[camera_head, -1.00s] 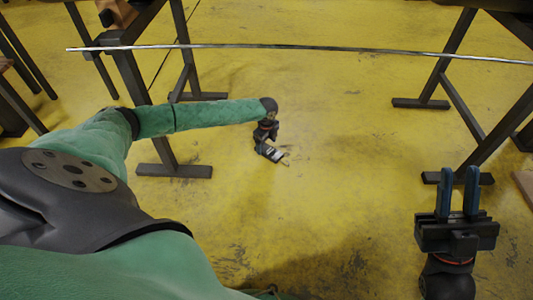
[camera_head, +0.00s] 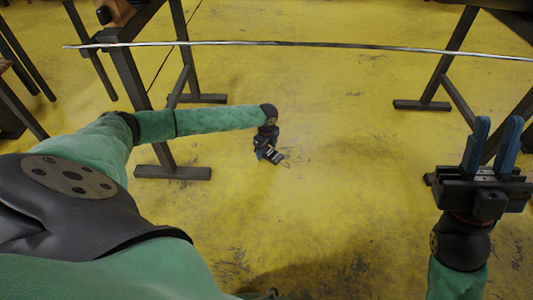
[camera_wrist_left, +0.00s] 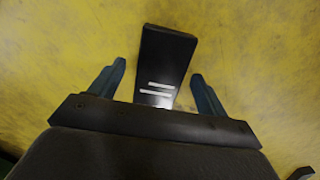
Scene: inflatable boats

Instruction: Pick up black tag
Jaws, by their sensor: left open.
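The black tag (camera_wrist_left: 165,55) is a flat dark rectangle with white stripes near its lower end, seen over the yellow floor in the left wrist view. My left gripper (camera_wrist_left: 158,69) is open, with one blue finger on each side of the tag and a gap on both sides. I cannot tell its height above the tag. In the head view, my left gripper (camera_head: 268,146) is small, low over the floor at the centre, and its fingers are hard to make out. My right gripper (camera_head: 496,135) is at the right, blue fingers up, apart and empty.
A long thin metal rod (camera_head: 300,43) spans the top of the head view. Dark trestle legs (camera_head: 150,120) stand at the left and more legs (camera_head: 450,75) at the right. The yellow floor (camera_head: 350,200) between them is clear.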

